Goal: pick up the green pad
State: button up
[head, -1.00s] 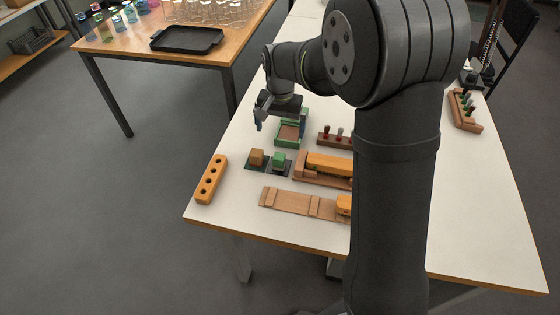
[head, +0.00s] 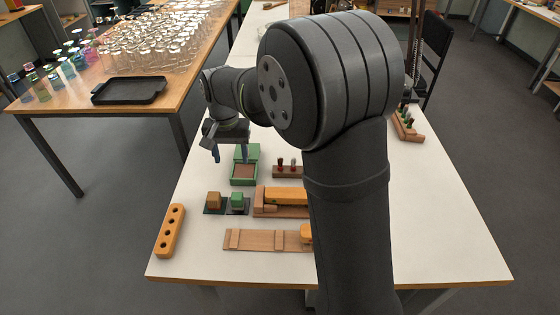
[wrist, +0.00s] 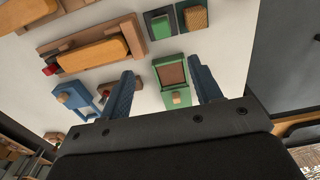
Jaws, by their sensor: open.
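The green pad (head: 237,198) is a small green block on a dark square tile, left of centre on the white table. In the wrist view the green pad (wrist: 160,26) is near the top, ahead of my gripper. My gripper (head: 231,154) is open and empty above the table, farther back than the pad, by a green box. In the wrist view my gripper (wrist: 163,70) shows two blue fingers spread apart, with nothing between them touching either one.
A tan block (head: 214,199) stands on its own tile just left of the pad. The open green box (head: 243,181) has a brown inside. An orange-topped wooden piece (head: 285,197) lies right of the pad. A holed orange bar (head: 170,232) lies front left.

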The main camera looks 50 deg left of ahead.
jog(key=f, duration=0.1)
send_near(237, 196)
jog(key=f, duration=0.5)
jog(key=shift+w+d+f, duration=0.1)
jog(key=shift+w+d, duration=0.05)
jog(key=shift+w, duration=0.2)
jog(key=shift+s+a+f, duration=0.1)
jog(key=shift+s+f, duration=0.1)
jog(key=shift+f, duration=1.2)
jog(key=shift+s+a+f, duration=0.1)
jog(key=shift+s+f, duration=0.05)
jog(key=shift+f, duration=1.2)
jog(key=c, duration=1.1)
